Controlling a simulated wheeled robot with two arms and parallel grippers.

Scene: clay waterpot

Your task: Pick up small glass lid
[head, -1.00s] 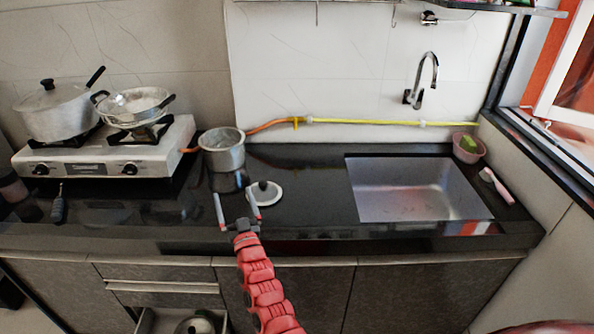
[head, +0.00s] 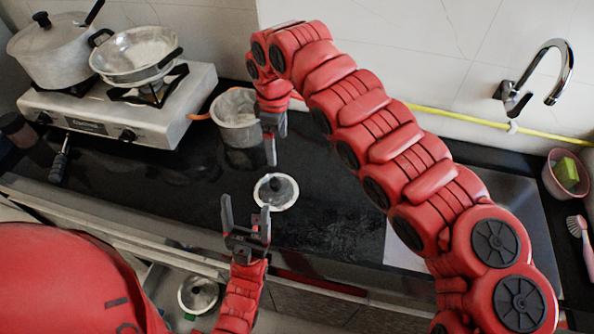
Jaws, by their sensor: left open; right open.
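The small glass lid (head: 264,199) lies flat on the black counter. It is round with a pale rim and a dark knob. My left gripper (head: 246,207) is open and empty, low in the head view, with its fingers pointing up the picture just left of and below the lid. My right gripper (head: 270,150) is open and points down, just above the lid in the picture. Its fingers overlap in this view, and I cannot tell its exact height over the lid. Neither gripper visibly touches the lid.
A metal pot (head: 237,108) stands on the counter behind the lid, close to my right gripper. A gas stove (head: 160,125) with pots is at left. My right arm hides part of the sink (head: 515,200).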

